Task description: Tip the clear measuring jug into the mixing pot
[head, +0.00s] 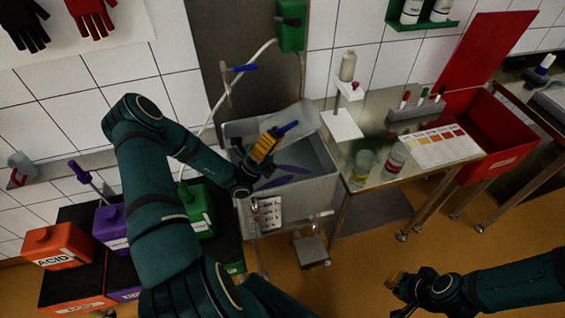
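A clear vessel with a yellowish band low down (362,165) stands upright on the steel table. A second clear vessel with a red band (397,157) stands just right of it. I cannot tell which, if either, is the measuring jug. I see nothing I can surely name as the mixing pot. My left gripper (266,143) is over the grey tub, left of and apart from both vessels. A blue bar (288,127) shows at its tip; whether it is gripped is unclear. My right gripper (396,282) is low over the floor in front of the table, its fingers small and dark.
The grey tub (322,186) has a tilted lid and purple items (292,168) inside. The steel table (378,108) also carries a white stand (343,124), a pen rack (414,110) and a colour chart (440,146). An open red bin (510,155) stands right. Coloured canisters (56,246) stand left.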

